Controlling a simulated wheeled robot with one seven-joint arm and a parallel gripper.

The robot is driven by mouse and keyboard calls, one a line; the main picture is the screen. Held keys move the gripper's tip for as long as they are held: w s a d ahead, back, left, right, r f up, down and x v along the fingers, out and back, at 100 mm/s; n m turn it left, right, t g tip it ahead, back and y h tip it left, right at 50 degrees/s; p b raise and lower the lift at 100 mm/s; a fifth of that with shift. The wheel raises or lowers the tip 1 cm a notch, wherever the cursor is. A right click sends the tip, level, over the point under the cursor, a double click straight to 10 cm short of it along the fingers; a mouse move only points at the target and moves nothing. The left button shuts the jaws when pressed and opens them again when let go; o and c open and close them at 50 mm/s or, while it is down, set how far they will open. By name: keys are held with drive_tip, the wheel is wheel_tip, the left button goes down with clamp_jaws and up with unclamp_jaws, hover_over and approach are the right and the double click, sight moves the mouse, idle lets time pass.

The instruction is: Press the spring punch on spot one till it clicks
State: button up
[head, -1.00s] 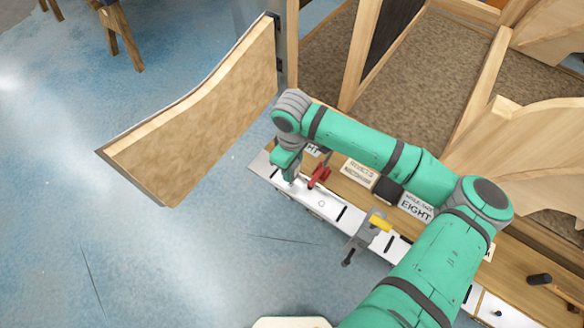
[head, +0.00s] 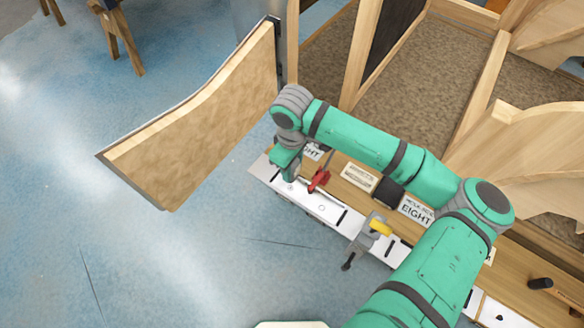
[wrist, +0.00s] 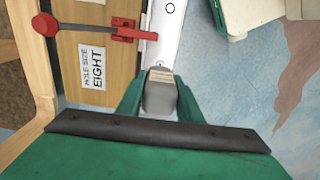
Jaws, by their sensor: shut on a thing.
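My gripper (wrist: 160,100) is shut on a grey, block-like tool with a pale label, which I take to be the spring punch (wrist: 161,98). The punch's tip is hidden behind its body and the fingers. The white strip (wrist: 167,38) runs away beyond the punch in the wrist view, with a small marked spot (wrist: 160,63) right beside the punch's far edge and a ring further along. I cannot tell whether the tip touches the strip. In the head view my gripper (head: 288,178) is over the left end of the white strip (head: 345,230).
A red clamp (head: 319,179) stands close to the right of my gripper; it also shows in the wrist view (wrist: 125,32). A grey clamp with a yellow part (head: 372,230) sits further along. A wooden panel (head: 200,115) stands left. Blue floor (head: 180,260) is clear.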

drive_tip(key=shift+r, duration=2.55)
